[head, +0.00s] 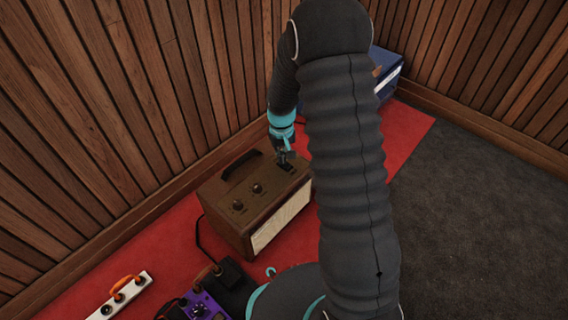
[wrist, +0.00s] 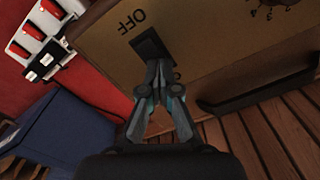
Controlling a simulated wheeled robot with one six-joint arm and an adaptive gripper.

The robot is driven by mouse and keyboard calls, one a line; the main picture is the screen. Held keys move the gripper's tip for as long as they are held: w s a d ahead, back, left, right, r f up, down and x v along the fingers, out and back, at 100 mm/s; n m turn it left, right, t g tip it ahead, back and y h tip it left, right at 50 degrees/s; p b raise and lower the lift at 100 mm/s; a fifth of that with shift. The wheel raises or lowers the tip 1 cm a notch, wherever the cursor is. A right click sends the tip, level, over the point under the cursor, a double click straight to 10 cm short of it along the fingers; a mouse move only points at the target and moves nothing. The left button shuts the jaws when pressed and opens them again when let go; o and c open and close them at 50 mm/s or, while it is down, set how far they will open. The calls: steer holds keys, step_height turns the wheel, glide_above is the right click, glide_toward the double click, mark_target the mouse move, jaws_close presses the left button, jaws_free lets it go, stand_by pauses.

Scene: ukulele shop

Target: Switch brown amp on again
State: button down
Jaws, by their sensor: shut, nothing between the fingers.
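The brown amp (head: 222,196) stands on the red carpet by the slatted wall, with knobs and a black handle on top. In the wrist view its tan top panel (wrist: 215,45) fills the upper middle. A dark switch (wrist: 147,43) is set in the panel, with the word OFF beside one end. Part of another letter shows by the fingers at the other end; the rest is hidden. My gripper (wrist: 157,72) is shut and empty, its tips at the switch. I cannot tell whether they touch it. In the head view my gripper (head: 284,158) is over the amp's top right.
A blue amp (head: 388,80) stands behind my arm, near the corner. A white strip with red switches (wrist: 38,35) lies on the red carpet. A purple pedal (head: 202,304) and a white unit with orange cables (head: 118,297) are at the front left. Grey carpet (head: 460,220) at right is clear.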

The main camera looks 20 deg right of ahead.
steer(key=shift+r+p, duration=2.35)
steer(key=shift+r, duration=1.15)
steer(key=shift+s, duration=0.1)
steer(key=s, duration=0.1)
steer(key=s+f+g, duration=0.1)
steer(key=s, duration=0.1)
steer(key=shift+s, duration=0.1)
steer(key=s+r+t+p, duration=0.1)
steer(key=s+r+t, duration=0.1)
steer(key=s+r, duration=0.6)
steer(key=s+r+t+p, duration=0.2)
steer(key=s+r, duration=0.6)
steer(key=r, duration=0.6)
steer(key=s+r+t+p, duration=0.2)
steer(key=s+r, duration=0.7)
steer(key=r, duration=0.3)
steer(key=shift+m+t, duration=0.3)
steer(key=shift+m, duration=0.1)
steer(key=shift+a, duration=0.1)
